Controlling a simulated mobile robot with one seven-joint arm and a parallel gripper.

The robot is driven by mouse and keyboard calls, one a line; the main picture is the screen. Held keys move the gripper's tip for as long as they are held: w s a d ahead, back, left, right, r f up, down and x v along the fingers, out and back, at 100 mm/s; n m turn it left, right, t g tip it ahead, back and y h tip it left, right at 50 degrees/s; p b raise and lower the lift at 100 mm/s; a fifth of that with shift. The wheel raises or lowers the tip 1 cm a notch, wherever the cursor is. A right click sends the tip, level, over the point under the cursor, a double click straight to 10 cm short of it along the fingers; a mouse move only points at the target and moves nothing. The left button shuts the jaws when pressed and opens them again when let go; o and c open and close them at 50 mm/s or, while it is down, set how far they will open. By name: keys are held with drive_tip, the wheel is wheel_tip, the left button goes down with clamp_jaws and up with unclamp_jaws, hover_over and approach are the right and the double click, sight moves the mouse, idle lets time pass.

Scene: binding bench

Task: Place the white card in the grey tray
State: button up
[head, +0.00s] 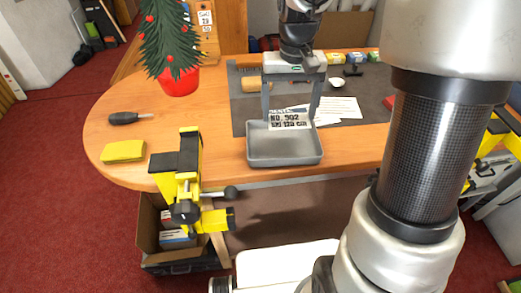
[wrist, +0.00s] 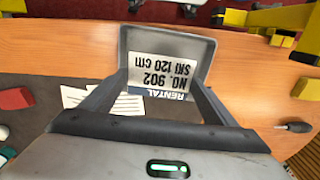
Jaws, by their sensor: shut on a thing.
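The white card (head: 289,120) has black print reading NO. 902 and SKI 120 cm, with a dark RENTAL band along one edge. My gripper (head: 290,112) points down and is shut on it, a finger at each side. In the wrist view the card (wrist: 162,76) shows upside down between the fingers. The grey tray (head: 285,160) sits at the table's front edge, and the card is over its rear part. In the wrist view the tray (wrist: 208,48) lies behind the card. I cannot tell whether the card touches the tray.
A yellow clamp (head: 188,170) grips the table edge left of the tray. White papers (head: 338,108) lie on the dark mat (head: 365,88) behind.

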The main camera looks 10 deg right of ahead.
sight(282, 146)
drive_tip(key=shift+a+f, duration=0.1)
drive_tip(key=shift+a, duration=0.2)
wheel_tip(282, 146, down, 10)
drive_tip(key=shift+w+a+r+b, duration=0.1)
drive_tip(key=shift+a+b, duration=0.05)
drive_tip(key=shift+b, duration=0.2)
